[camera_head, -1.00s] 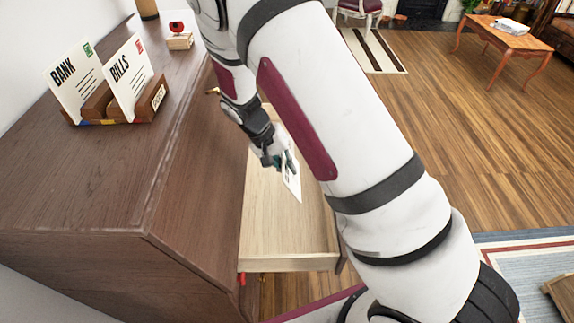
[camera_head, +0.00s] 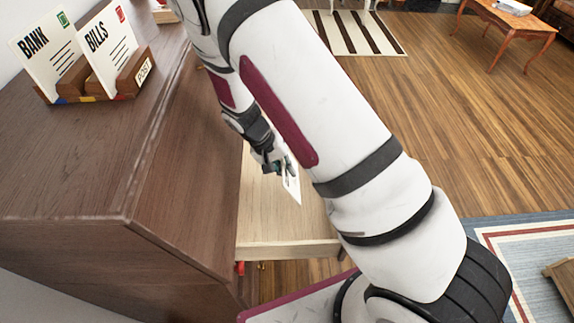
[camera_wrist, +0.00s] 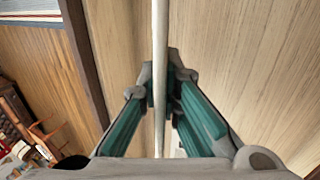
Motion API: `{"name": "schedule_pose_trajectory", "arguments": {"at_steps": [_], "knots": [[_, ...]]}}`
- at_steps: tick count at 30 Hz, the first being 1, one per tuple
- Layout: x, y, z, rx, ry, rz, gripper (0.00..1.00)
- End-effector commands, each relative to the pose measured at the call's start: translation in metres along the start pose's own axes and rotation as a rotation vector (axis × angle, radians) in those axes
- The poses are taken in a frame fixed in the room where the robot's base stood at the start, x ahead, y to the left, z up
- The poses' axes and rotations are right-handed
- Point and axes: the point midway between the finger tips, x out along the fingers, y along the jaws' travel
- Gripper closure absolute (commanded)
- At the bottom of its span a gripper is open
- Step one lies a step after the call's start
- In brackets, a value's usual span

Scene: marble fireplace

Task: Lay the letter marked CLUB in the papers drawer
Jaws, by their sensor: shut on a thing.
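My gripper (camera_head: 279,165) is shut on a white letter (camera_head: 292,186), held upright above the open drawer (camera_head: 262,215). In the wrist view the letter (camera_wrist: 160,60) shows edge-on as a thin pale strip between the green-padded fingers of my gripper (camera_wrist: 163,85). The letter's marking cannot be read from here. The drawer is pale wood and pulled out from the brown cabinet; its visible floor looks bare. It also fills much of the wrist view (camera_wrist: 235,60). My arm hides part of the drawer.
On the brown cabinet top (camera_head: 60,180) stands a wooden post rack (camera_head: 130,78) with letters marked BANK (camera_head: 45,55) and BILLS (camera_head: 108,50). An orange-brown table (camera_head: 515,25) stands far off at right. A blue-bordered rug (camera_head: 500,225) lies on the wood floor.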

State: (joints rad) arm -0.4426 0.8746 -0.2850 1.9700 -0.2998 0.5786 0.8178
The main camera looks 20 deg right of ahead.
Motion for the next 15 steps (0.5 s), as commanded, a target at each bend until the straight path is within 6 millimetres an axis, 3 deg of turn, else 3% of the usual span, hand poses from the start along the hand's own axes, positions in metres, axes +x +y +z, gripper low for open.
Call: {"name": "schedule_pose_trajectory", "arguments": {"at_steps": [15], "knots": [[0.044,-0.021,-0.001,-0.001,0.0,0.001,1.0]]}}
